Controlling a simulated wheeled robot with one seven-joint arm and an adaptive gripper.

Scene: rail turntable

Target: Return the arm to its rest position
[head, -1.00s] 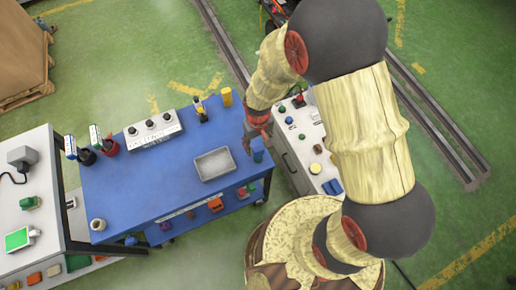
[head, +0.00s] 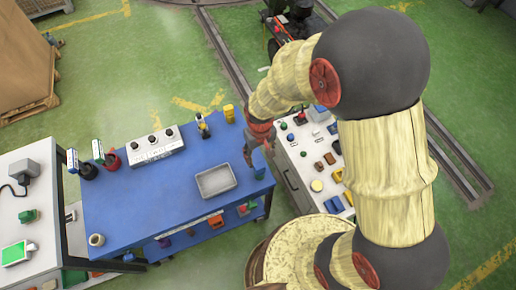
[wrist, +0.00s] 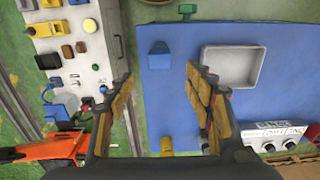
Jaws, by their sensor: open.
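My gripper (head: 257,156) hangs over the right end of the blue table (head: 130,205), near the gap beside the white cabinet. In the wrist view my gripper (wrist: 159,80) has its two fingers wide apart with nothing between them. A small blue block (wrist: 160,56) stands on the blue table beyond the fingertips; in the head view the blue block (head: 259,173) is just below the gripper. My arm reaches in from the right, bent at the elbow, and hides part of the floor and cabinet.
A grey tray (head: 215,181) lies left of the gripper. A white button box (head: 155,145), a yellow cup (head: 229,113) and dark holders stand along the table's back. A white cabinet (head: 310,165) with several small parts stands right. Rails cross the green floor.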

